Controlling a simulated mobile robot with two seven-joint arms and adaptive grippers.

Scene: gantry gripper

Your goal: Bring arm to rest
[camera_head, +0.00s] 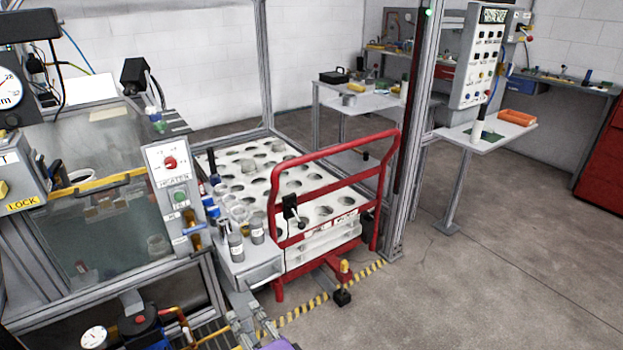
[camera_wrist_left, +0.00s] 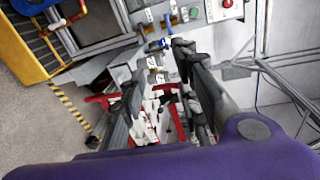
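My left gripper (camera_head: 246,318) shows at the bottom edge of the head view, with a bit of my purple wrist below it. In the left wrist view its two dark fingers (camera_wrist_left: 154,72) stand apart with nothing held between them. The gap shows parts of the red-framed cart and small items behind. In the head view the gripper appears in front of the cart and the heater box, apart from both. Most of the left arm is out of frame. My right gripper is not in view.
A red cart handle (camera_head: 334,150) stands before a white tray with round holes (camera_head: 315,185). The heater control box (camera_head: 172,168) and several small bottles are left of it. A metal post (camera_head: 408,130) rises at the cart's right. Open concrete floor (camera_head: 480,270) lies to the right.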

